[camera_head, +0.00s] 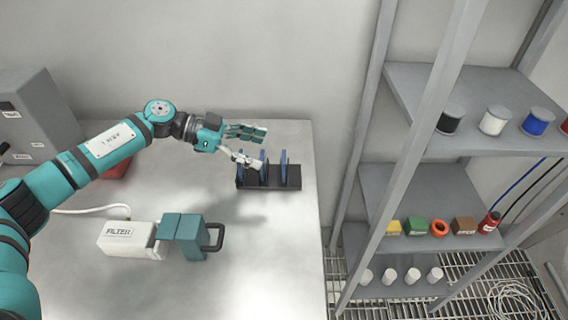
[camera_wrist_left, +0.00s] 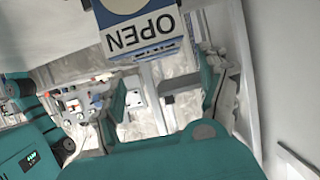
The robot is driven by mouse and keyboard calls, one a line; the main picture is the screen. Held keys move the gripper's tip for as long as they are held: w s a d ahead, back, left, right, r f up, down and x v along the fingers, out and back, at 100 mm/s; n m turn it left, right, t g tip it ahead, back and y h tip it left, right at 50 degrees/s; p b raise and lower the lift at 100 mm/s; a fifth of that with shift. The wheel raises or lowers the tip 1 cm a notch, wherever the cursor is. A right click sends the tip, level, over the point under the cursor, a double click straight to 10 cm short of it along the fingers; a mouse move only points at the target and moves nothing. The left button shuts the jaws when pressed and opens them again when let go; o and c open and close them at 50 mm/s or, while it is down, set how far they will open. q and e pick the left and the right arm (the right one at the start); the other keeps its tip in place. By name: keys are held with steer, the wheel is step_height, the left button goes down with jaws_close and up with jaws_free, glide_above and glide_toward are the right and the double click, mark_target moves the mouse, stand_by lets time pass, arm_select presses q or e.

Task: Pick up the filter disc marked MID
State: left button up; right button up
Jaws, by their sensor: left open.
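A black rack (camera_head: 270,178) stands on the light bench, holding upright blue filter discs, including a left disc (camera_head: 264,163) and a right disc (camera_head: 284,164). No MID marking is readable on any disc. My left gripper (camera_head: 262,147) is open at the rack's left end, its fingers pointing right and partly covering the left disc. In the left wrist view, a blue-edged disc marked OPEN (camera_wrist_left: 145,35) shows upside down beyond and above the open fingers. I cannot tell whether a finger touches a disc. My right gripper is not in view.
A white and teal filter unit (camera_head: 130,240) with a dark handle lies at the front of the bench. A grey box (camera_head: 35,115) and a red object (camera_head: 117,167) are on the left. A grey shelf (camera_head: 455,115) with spools stands right of the bench edge.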

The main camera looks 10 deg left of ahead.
mark_target(284, 156)
arm_select(q)
steer(key=p+x, duration=0.1)
steer(key=x, duration=0.4)
steer(key=shift+w+d+f, duration=0.2)
steer(key=shift+d+f, duration=0.05)
steer(key=c, duration=1)
steer(key=shift+c, duration=0.3)
steer(key=shift+r, duration=0.1)
